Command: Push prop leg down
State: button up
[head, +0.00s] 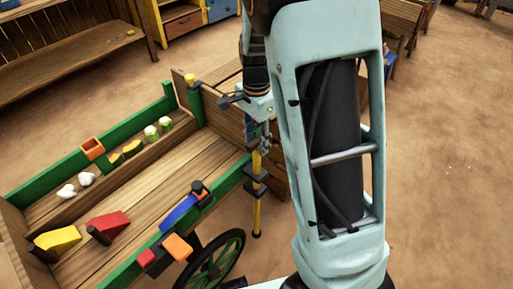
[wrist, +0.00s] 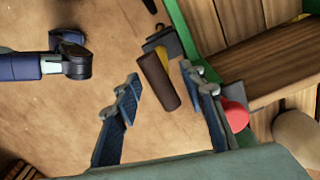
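The prop leg (head: 257,212) is a thin yellow upright post at the cart's near right corner, passing dark brackets and ending in a dark foot. Whether the foot touches the ground I cannot tell. My gripper (head: 264,138) points down just above the leg's upper part. In the wrist view my gripper (wrist: 160,78) has its two blue fingers apart. A dark brown cylindrical grip (wrist: 158,82) with a strip of yellow leg beside it shows between the fingertips. Neither finger clearly touches it. My arm hides part of this area in the head view.
The wooden cart (head: 165,170) with green rails stands left of the leg, holding coloured blocks. Its spoked wheel (head: 215,268) is near the leg. A red rounded thing (wrist: 235,115) lies close beside the right finger. Bare ground (head: 450,180) lies open to the right.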

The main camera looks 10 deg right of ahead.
jog(key=shift+f, duration=1.15)
grip_shut()
jog(key=shift+f, duration=0.1)
